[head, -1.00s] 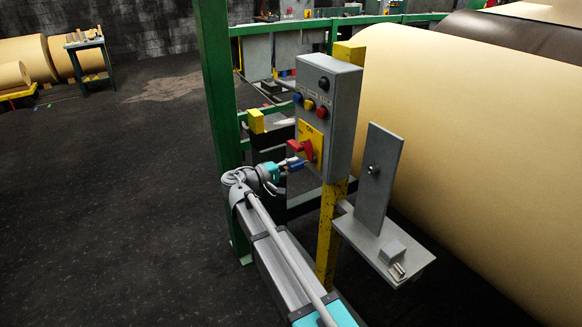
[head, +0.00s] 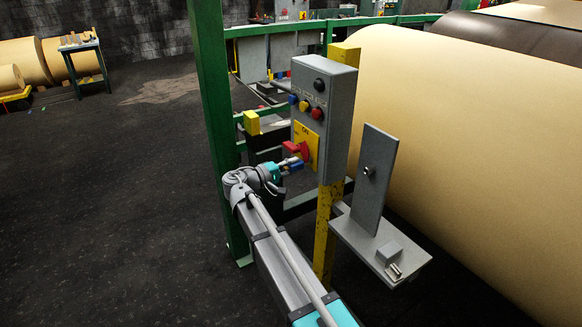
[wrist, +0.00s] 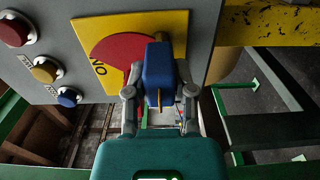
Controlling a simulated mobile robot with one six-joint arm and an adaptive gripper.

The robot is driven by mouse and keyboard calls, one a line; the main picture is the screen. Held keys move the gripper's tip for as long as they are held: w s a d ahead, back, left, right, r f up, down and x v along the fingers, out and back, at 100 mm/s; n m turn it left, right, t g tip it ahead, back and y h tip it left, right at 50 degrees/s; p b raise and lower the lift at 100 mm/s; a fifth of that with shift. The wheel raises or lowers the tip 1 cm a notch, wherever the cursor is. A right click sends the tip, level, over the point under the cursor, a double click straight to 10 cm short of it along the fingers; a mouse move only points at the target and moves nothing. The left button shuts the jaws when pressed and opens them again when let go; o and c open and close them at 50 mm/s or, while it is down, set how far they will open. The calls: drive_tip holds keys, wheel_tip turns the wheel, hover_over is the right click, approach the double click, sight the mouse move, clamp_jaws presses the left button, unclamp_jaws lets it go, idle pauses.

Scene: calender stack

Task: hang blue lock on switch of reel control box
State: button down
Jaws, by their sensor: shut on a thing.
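The grey reel control box (head: 338,105) stands upright on a yellow post. Its red switch (head: 297,148) sits on a yellow plate low on the front face; in the wrist view the red switch (wrist: 112,47) is partly hidden behind the lock. My gripper (head: 284,171) is shut on the blue lock (head: 296,165), just in front of and below the switch. I cannot tell whether the shackle passes through the switch.
Blue, yellow and red buttons and a black knob (head: 321,84) are on the box above the switch. A green post (head: 212,110) stands left of my arm. A grey bracket shelf (head: 350,240) is at the right, before a large paper roll (head: 470,150).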

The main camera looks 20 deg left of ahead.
drive_tip(key=shift+w+d, duration=0.2)
drive_tip(key=shift+w, duration=0.05)
drive_tip(key=shift+c, duration=1.9)
unclamp_jaws()
drive_tip(key=o, duration=0.4)
drive_tip(key=shift+s+a, duration=0.1)
drive_tip(key=shift+s, duration=0.05)
drive_tip(key=shift+v, duration=3.35)
